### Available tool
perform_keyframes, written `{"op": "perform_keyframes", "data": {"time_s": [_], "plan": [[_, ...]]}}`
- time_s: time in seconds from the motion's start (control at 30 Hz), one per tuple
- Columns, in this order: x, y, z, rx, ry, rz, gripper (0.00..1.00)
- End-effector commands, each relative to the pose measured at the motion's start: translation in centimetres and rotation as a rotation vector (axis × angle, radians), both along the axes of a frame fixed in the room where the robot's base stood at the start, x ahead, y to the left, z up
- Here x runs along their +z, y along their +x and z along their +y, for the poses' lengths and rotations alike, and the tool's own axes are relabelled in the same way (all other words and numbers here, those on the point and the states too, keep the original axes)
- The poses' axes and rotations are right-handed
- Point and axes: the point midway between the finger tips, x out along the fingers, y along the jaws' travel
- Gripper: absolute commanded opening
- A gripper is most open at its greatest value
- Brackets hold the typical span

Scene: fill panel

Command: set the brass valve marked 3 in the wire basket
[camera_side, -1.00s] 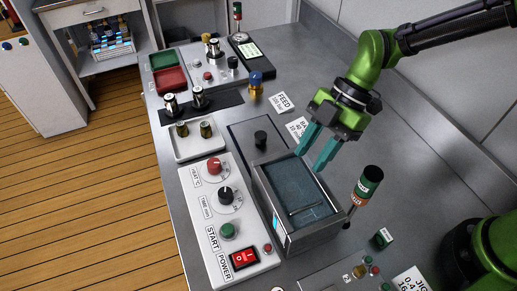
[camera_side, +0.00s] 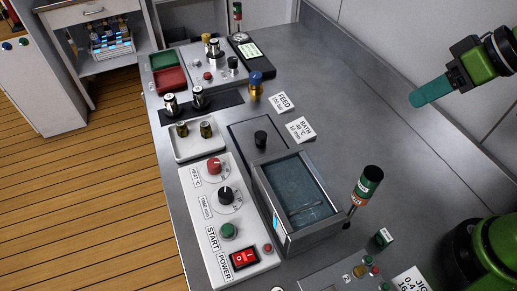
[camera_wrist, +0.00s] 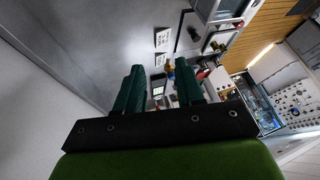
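Small brass valves with dark bodies stand in a white tray (camera_side: 172,152): one on the left (camera_side: 182,129) and one on the right (camera_side: 206,130). Their numbers are too small to read, so I cannot tell which valve is marked 3. In the open bath (camera_side: 275,212) a thin bar lies across the bluish inside; whether it belongs to the wire basket I cannot tell. My gripper (camera_side: 418,100) is raised at the right, well away from the tray and the bath. In the wrist view its teal fingers (camera_wrist: 158,88) stand apart with nothing between them.
Two silver-topped pieces (camera_side: 184,99) stand on a black strip behind the tray. A blue-topped brass piece (camera_side: 255,84) stands further back. The bench's back right is clear.

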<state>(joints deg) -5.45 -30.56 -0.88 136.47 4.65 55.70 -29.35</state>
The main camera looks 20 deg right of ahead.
Motion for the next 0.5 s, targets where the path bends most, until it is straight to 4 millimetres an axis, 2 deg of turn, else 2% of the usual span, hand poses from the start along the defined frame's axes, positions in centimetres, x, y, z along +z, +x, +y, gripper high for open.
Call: {"op": "perform_keyframes", "data": {"time_s": [0.1,0.2,0.33,0.5], "plan": [[0.5,-1.3,-2.2,-0.259,0.068,-0.027,0.38],[0.6,-1.9,-3.2,-0.396,0.113,-0.041,0.38],[0.7,-2.3,-3.8,-0.475,0.142,-0.049,0.38],[0.6,-2.3,-3.8,-0.485,0.148,-0.046,0.38]]}}
